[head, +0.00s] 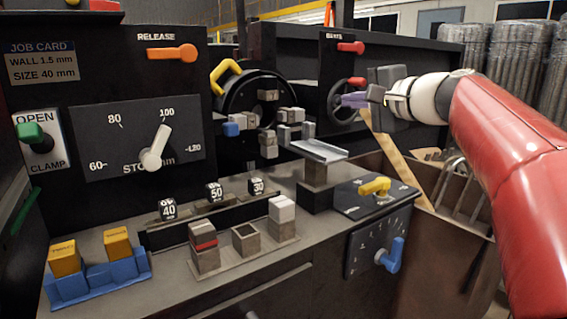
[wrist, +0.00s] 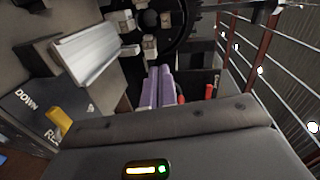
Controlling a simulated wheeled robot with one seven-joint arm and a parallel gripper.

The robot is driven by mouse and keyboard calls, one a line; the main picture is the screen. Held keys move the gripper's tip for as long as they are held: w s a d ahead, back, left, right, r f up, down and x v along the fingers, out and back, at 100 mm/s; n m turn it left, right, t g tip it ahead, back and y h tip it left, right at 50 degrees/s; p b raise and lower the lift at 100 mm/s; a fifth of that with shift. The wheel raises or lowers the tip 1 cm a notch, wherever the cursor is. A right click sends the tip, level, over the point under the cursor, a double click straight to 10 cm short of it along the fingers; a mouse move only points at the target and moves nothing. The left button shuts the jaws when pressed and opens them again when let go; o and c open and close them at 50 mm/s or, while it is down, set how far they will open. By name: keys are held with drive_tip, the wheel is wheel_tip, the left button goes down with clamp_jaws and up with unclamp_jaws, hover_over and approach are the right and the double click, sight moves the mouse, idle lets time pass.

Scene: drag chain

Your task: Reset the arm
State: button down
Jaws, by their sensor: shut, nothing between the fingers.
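My gripper (head: 355,100) is at the end of my red and white arm on the right of the head view. Its purple fingers point left, in front of the black machine and near a dark handwheel (head: 341,103). In the wrist view the two purple fingers (wrist: 158,86) lie side by side, shut and empty. They appear apart from the machine parts behind them, though the exact gap is hard to tell.
A chuck with grey jaw blocks (head: 268,125) and a silver tray (head: 318,150) stand left of my gripper. Below are a yellow knob (head: 375,187) and a blue lever (head: 390,254). A brown bin (head: 450,235) and wire racks (head: 507,60) are at right.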

drive_tip(key=s+a+f+n+g+h+p, duration=0.2)
drive_tip(key=s+a+f+g, duration=0.15)
drive_tip(key=s+f, duration=0.3)
drive_tip(key=s+d+f+n+g+h+p, duration=0.1)
drive_tip(key=s+d+f+n+g+h, duration=0.1)
drive_tip(key=s+f, duration=0.9)
drive_tip(key=s+d+f+n+g+h+p, duration=0.2)
drive_tip(key=s+f+n+h, duration=0.3)
drive_tip(key=s+f, duration=0.6)
drive_tip(key=shift+s+d+n+p, duration=0.3)
drive_tip(key=shift+s+d+n, duration=0.25)
drive_tip(key=shift+s+n, duration=0.1)
